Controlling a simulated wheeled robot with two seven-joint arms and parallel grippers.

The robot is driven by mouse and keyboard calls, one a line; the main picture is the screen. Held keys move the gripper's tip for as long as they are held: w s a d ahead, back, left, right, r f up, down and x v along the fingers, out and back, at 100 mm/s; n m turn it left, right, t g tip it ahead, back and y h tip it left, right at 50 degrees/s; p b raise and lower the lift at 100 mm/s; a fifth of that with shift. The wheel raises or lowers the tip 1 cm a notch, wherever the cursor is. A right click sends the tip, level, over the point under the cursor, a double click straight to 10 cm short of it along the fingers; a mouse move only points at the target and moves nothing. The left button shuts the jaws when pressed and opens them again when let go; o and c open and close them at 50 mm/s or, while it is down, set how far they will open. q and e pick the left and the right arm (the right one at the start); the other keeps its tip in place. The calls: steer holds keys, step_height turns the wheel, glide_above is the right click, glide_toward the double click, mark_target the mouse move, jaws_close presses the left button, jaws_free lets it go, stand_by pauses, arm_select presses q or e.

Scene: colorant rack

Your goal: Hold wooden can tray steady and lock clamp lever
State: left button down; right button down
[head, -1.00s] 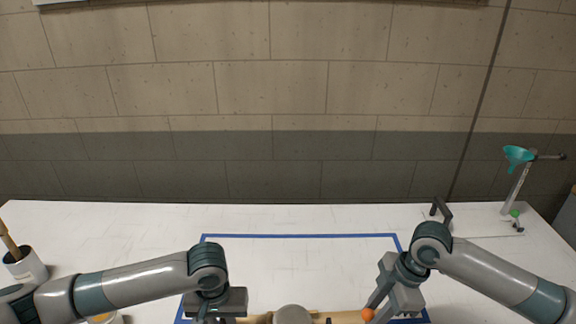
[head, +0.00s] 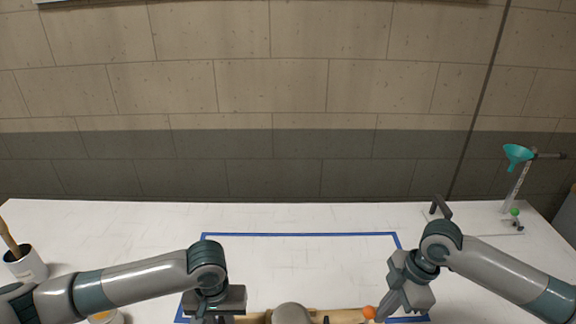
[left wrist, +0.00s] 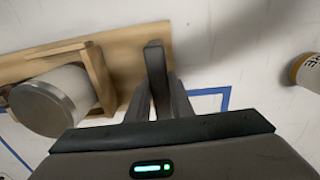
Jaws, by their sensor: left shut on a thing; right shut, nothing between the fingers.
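The wooden can tray (head: 340,316) lies along the bottom edge of the head view, mostly cut off. A can with a grey lid (head: 292,314) stands in it. In the left wrist view the tray's board (left wrist: 125,52) and the can (left wrist: 50,100) show beside a wooden upright. My left gripper (left wrist: 156,85) is shut on the tray's board at its end. In the head view my left gripper's fingers are mostly cut off. An orange ball knob (head: 369,312), seemingly the clamp lever's end, is over the tray's right part. My right gripper (head: 382,310) is shut and empty, right beside the knob; contact is unclear.
Blue tape (head: 300,234) outlines a rectangle on the white table. A cup with a brush (head: 28,265) stands at left, with a small jar (head: 106,317) near it. A teal funnel (head: 517,155) on a stand is at back right. The table's middle is clear.

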steer(key=shift+d, duration=0.1)
stand_by(0.5)
steer(key=shift+d+f, duration=0.1)
steer(key=shift+d, duration=0.75)
steer(key=shift+d, duration=0.15)
steer(key=shift+d+f, duration=0.1)
steer(key=shift+d, duration=0.75)
steer(key=c, duration=2)
jaws_free()
steer(key=shift+c, duration=0.2)
